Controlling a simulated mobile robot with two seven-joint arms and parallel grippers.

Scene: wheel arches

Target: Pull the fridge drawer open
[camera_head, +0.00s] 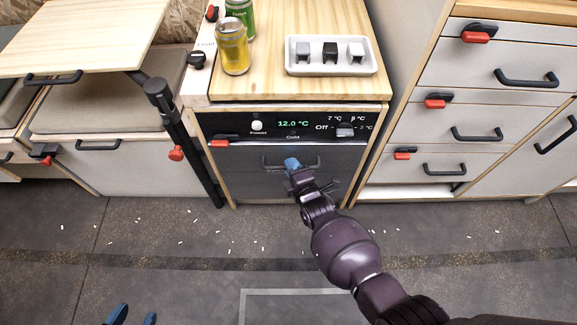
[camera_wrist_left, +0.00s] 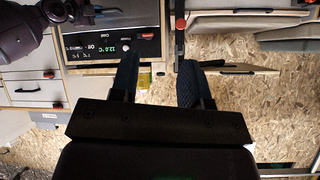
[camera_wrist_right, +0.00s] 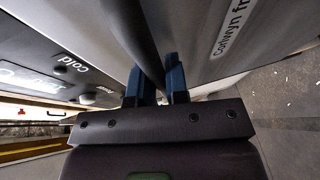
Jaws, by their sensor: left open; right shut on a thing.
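The fridge drawer (camera_head: 245,185) has a dark grey front below the control panel in the head view. Its black bar handle (camera_head: 314,164) is near the top of that front. My right gripper (camera_head: 292,163) is shut on the handle, partly hiding it. In the right wrist view the dark handle bar (camera_wrist_right: 143,40) runs between the blue fingers. I cannot tell whether the drawer is slightly out. My left gripper (camera_head: 132,315) is open and empty, low at the left of the head view. Its spread fingers also show in the left wrist view (camera_wrist_left: 158,78).
The control panel (camera_head: 290,124) reads 12.0 °C. A red-tipped latch (camera_head: 219,143) sits at its left. Cans (camera_head: 233,47) and a tray (camera_head: 331,68) stand on the wooden top. A black post (camera_head: 185,145) stands left of the fridge; drawers (camera_head: 440,122) are right.

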